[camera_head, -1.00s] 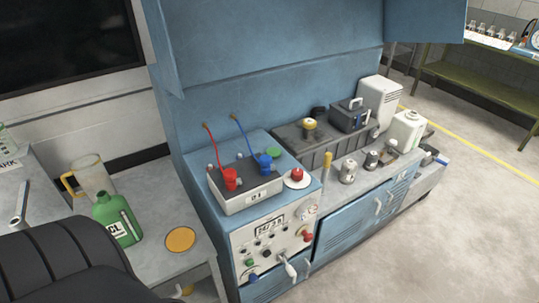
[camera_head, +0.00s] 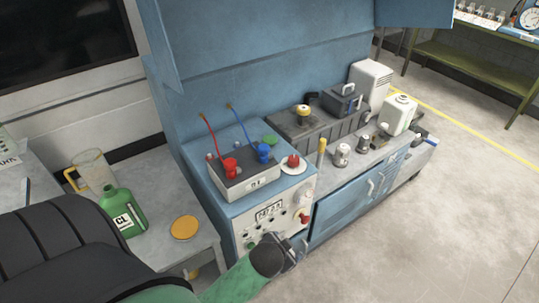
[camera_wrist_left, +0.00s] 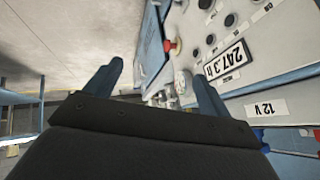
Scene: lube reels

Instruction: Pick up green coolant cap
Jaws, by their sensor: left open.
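A flat green cap (camera_head: 270,139) lies on top of the blue cabinet, behind the grey battery tray and just past the blue clamp. A green jug (camera_head: 123,212) marked CL stands on the grey side bench at the left. My left gripper (camera_head: 293,259) is low in front of the cabinet's control panel, well below and in front of the green cap. In the left wrist view my left gripper (camera_wrist_left: 160,72) has its two fingers spread with nothing between them; the cap does not show there. My right gripper is not in view.
The battery tray (camera_head: 244,184) carries red (camera_head: 229,167) and blue (camera_head: 263,152) clamps with upright cables. A red knob (camera_head: 293,161) sits on a white disc to the right. A yellow handle (camera_head: 321,153) stands upright near it. A yellow disc (camera_head: 184,228) lies on the bench.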

